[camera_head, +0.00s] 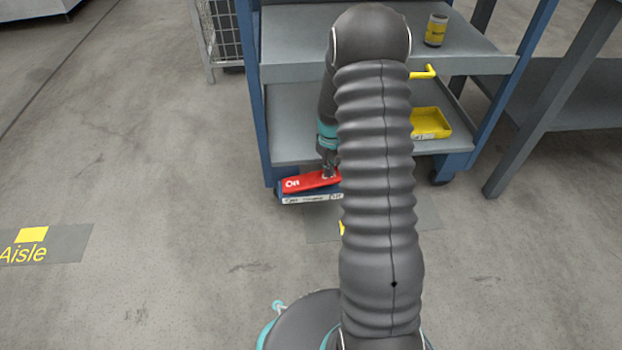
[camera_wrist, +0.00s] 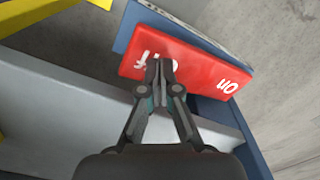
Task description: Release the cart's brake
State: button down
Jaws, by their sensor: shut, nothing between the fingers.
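The blue cart (camera_head: 256,90) with grey shelves stands ahead of me. Its red brake pedal (camera_head: 308,182) is low at the cart's front edge, above a pale-edged blue label strip (camera_head: 310,199). In the head view the pedal's right part is hidden behind my arm. In the wrist view the red pedal (camera_wrist: 190,70) shows "On" at one end and a partly covered "Off" near my fingers. My gripper (camera_wrist: 160,66) is shut and empty, its tips over the pedal close to the "Off" word. I cannot tell whether they touch it. It also shows in the head view (camera_head: 327,175).
A yellow tray (camera_head: 430,122) lies on the lower shelf and a dark can with a yellow label (camera_head: 436,30) on the upper one. A grey table (camera_head: 545,100) stands at right, a wire cage (camera_head: 222,32) behind left.

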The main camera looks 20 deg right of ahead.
jog(key=shift+f, duration=0.9)
dwell(0.5)
jog(key=shift+r, duration=0.1)
jog(key=shift+r+p, duration=2.2)
jog(key=shift+r, duration=1.25)
